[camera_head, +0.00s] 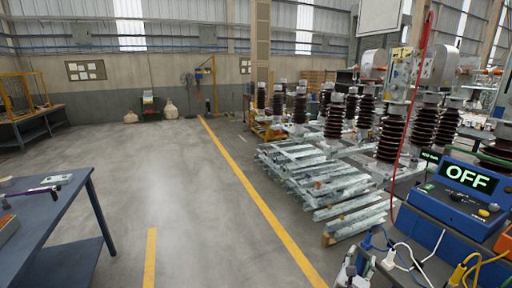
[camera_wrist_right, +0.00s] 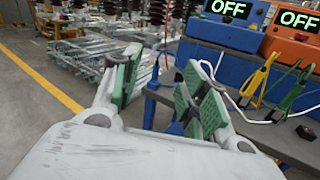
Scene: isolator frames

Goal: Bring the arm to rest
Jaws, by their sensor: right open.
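My right gripper (camera_head: 356,264) is low at the bottom right of the head view, in front of the blue bench. In the right wrist view my right gripper (camera_wrist_right: 162,78) has its two green-padded fingers spread apart. Nothing is held between them. The gap faces the bench leg and the edge of the bench with the blue tester. My left gripper and left arm are not in view.
A blue tester (camera_head: 465,190) reading OFF stands on the right bench, with cables and yellow clips (camera_wrist_right: 258,82) beside it. An orange tester (camera_wrist_right: 292,40) also reads OFF. A blue table (camera_head: 50,215) stands at left. Floor between is clear. Brown insulators (camera_head: 393,135) stand behind.

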